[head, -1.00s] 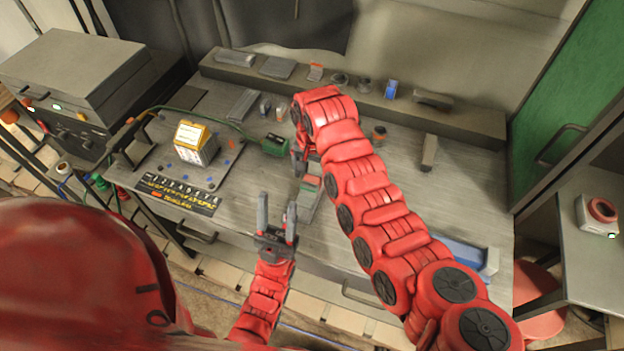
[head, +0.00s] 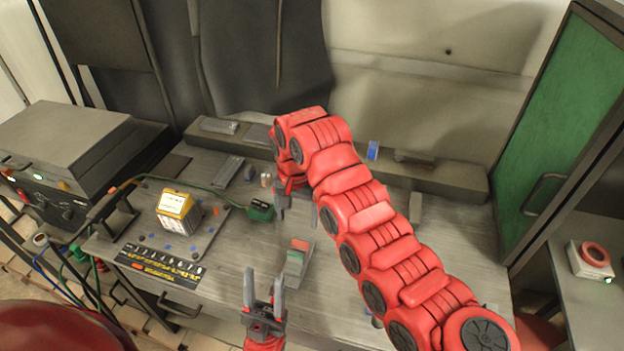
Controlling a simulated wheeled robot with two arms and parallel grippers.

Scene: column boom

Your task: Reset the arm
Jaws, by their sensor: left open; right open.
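My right arm (head: 370,235) is red and segmented. It comes in from the lower right and arches over the grey workbench (head: 350,310). My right gripper (head: 296,212) points down below the arm's end, partly hidden by it, and holds nothing that I can see. My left gripper (head: 264,285) is open and empty at the bench's front edge, its two grey fingers pointing up in the picture. A small grey-green block with a red top (head: 298,262) lies on the bench between the two grippers, apart from both.
A yellow-and-white box (head: 178,212) stands on a plate at the left, with a green cabled connector (head: 260,210) beside it. A grey instrument (head: 60,150) is at far left. A raised shelf (head: 455,178) runs along the back. A red button box (head: 590,260) is at right.

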